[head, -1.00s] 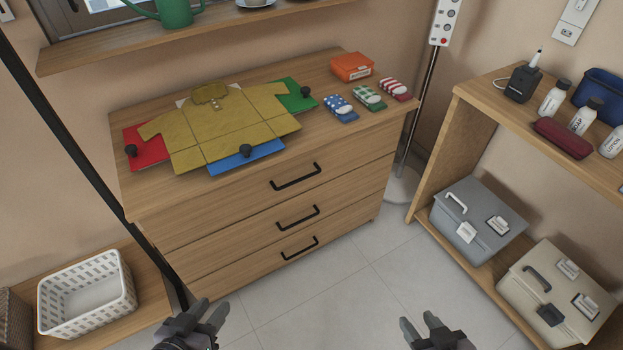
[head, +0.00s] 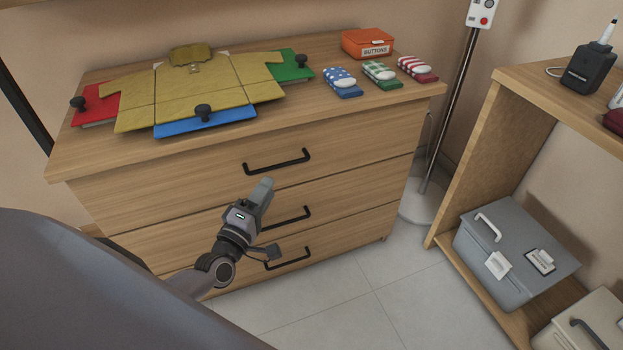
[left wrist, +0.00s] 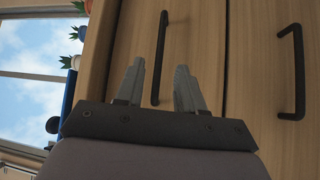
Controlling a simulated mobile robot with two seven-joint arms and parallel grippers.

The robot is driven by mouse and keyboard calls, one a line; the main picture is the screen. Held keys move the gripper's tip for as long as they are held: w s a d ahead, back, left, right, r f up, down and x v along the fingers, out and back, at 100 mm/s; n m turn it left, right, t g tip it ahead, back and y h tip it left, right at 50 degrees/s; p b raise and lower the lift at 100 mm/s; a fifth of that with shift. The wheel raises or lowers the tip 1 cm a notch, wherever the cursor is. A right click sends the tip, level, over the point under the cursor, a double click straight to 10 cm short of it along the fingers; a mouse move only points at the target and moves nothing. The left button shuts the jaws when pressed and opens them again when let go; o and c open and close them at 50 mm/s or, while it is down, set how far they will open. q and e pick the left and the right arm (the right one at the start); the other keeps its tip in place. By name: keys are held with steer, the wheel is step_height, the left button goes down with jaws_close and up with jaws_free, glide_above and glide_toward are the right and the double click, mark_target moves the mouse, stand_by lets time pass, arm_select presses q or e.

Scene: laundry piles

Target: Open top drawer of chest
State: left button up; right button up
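The wooden chest (head: 95,190) has three drawers, all closed. The black bar handle of the top drawer (head: 277,162) sits just above my left gripper (head: 263,188) in the head view. In the left wrist view, turned sideways, my left gripper (left wrist: 160,75) has its two fingers apart and empty. The top handle (left wrist: 161,60) appears between and beyond the fingertips, not gripped. The middle drawer's handle (left wrist: 297,72) is to the right there. In the head view the left arm partly covers the middle handle (head: 292,217) and lower handle (head: 288,258). My right gripper is out of view.
A stand pole (head: 450,110) and a shelf unit (head: 490,150) stand at right. Clear floor (head: 370,300) lies in front.

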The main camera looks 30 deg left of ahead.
mark_target(279, 170)
arm_select(q)
steer(key=shift+w+a+r+b, duration=0.1)
steer(key=shift+w+r+b, duration=0.1)
steer(key=shift+w, duration=1.05)
steer(key=shift+w+a+r+b, duration=0.15)
steer(key=shift+w+b, duration=0.1)
steer(key=shift+w, duration=0.95)
steer(key=shift+w+a+r+b, duration=0.1)
steer(key=shift+w+r+b, duration=0.1)
steer(key=shift+w, duration=1.05)
jaws_close()
